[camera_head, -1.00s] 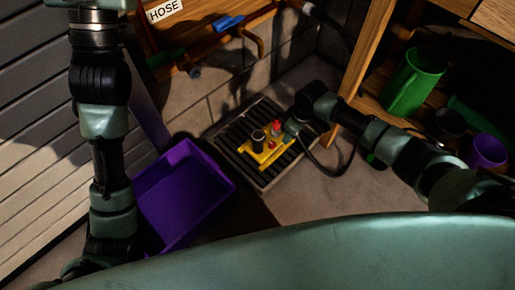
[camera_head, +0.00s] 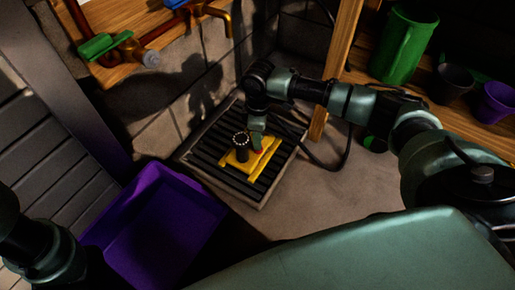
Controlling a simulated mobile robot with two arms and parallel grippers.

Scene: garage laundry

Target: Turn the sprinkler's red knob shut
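The sprinkler (camera_head: 238,160) has a yellow base and a dark round upright head. It sits on a dark slatted floor grate (camera_head: 208,157). A small bit of red, apparently the knob (camera_head: 259,151), shows at the tip of my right gripper (camera_head: 257,143). The gripper points down over the right part of the sprinkler and hides most of the knob. I cannot tell whether its fingers are open or closed on the knob. Part of my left arm shows at the lower left, but its gripper is out of view.
A purple bin (camera_head: 160,230) stands left of the grate. A dark hose (camera_head: 345,150) curves on the right, near a wooden shelf post (camera_head: 341,70). A green jug (camera_head: 404,45) and purple cup (camera_head: 497,102) stand on the shelf. A green-handled tap (camera_head: 103,45) is upper left.

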